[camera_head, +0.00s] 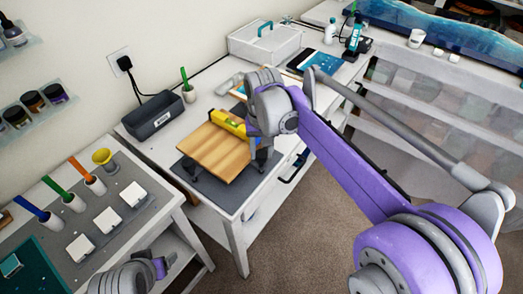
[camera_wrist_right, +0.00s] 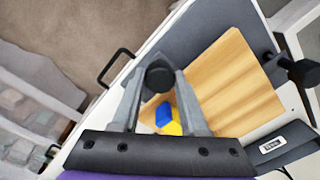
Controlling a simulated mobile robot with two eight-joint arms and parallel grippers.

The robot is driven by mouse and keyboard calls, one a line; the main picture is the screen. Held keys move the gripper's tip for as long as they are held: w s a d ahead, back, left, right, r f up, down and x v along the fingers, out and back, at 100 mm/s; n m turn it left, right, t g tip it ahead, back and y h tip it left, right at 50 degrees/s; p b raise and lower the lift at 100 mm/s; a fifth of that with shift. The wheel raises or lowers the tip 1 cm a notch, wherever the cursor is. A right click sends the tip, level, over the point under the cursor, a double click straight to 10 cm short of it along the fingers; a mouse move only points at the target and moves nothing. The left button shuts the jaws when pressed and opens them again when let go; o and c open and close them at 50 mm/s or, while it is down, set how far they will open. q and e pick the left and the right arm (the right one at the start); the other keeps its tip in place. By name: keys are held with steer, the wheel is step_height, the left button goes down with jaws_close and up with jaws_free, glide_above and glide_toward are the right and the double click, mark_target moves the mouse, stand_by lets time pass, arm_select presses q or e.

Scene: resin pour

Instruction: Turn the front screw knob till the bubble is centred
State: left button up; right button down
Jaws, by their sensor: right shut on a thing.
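A wooden board (camera_head: 215,150) sits on a dark grey mat (camera_head: 228,197); it also shows in the right wrist view (camera_wrist_right: 235,85). A yellow spirit level (camera_head: 226,122) lies on the board's far part; its blue and yellow end shows in the wrist view (camera_wrist_right: 170,119). The bubble is too small to read. My right gripper (camera_head: 262,163) is at the board's right corner. In the wrist view its fingers are shut on a black screw knob (camera_wrist_right: 160,76). Another black knob (camera_wrist_right: 304,72) stands at the board's other corner. My left gripper (camera_head: 168,262) is low in the head view, its fingers unclear.
A dark grey box (camera_head: 153,117) stands behind the board, by the wall. A cup with a green handle (camera_head: 188,93) is near it. A side table holds white blocks (camera_head: 107,220), brushes and a yellow funnel (camera_head: 103,157). A drawer handle (camera_wrist_right: 115,66) sticks out in front.

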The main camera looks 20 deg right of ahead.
mark_target(263, 153)
steer(key=shift+s+f, duration=0.1)
steer(key=shift+f, duration=0.05)
steer(key=shift+c, duration=2.1)
jaws_free()
step_height(263, 153, up, 11)
steer(key=shift+p, duration=0.4)
steer(key=shift+d, duration=0.1)
steer(key=s+d+f+n+t, duration=0.2)
steer(key=s+f+t, duration=0.3)
steer(key=s+f, duration=1.2)
steer(key=shift+s+d+n+t, duration=0.35)
steer(key=shift+s+d, duration=0.5)
steer(key=shift+s, duration=0.4)
